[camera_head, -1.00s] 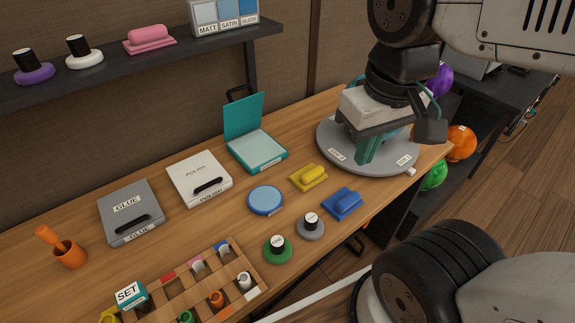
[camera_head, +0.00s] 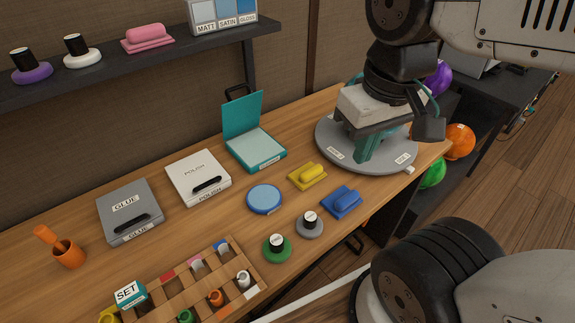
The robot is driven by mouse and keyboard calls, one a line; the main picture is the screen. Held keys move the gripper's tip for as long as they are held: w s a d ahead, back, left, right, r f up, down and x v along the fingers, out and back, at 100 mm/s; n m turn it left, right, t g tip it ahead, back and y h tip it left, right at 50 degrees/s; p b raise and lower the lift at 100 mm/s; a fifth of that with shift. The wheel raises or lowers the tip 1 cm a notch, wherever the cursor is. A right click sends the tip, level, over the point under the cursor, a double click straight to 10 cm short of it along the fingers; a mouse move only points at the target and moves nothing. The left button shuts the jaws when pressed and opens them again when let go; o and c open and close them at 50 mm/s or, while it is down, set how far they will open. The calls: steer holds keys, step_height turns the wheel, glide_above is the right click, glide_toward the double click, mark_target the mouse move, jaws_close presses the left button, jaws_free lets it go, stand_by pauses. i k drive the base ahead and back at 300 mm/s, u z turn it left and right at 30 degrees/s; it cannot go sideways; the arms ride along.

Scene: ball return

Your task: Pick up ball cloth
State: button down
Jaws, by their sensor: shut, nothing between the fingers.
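No thing in view is clearly labelled as the ball cloth. An open teal box (camera_head: 256,151) on the bench has its lid raised and a pale flat pad or sheet inside; its small front label is too small to read. My gripper (camera_head: 368,150) points down over the round grey turntable (camera_head: 330,150), at the right end of the bench. It is shut and holds nothing. The arm hides part of the turntable, and I cannot tell whether the fingers touch it.
A yellow pad (camera_head: 308,177), a blue pad (camera_head: 341,203) and a round blue tin (camera_head: 264,198) lie on the bench. White POLISH (camera_head: 187,172) and grey GLUE (camera_head: 117,226) cases stand left. A wooden rack (camera_head: 255,285) is in front.

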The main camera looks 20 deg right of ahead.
mark_target(340, 203)
steer(key=u, duration=0.05)
steer(key=k, duration=0.95)
steer(key=z, duration=0.6)
steer(key=i, duration=0.6)
steer(key=z, duration=0.15)
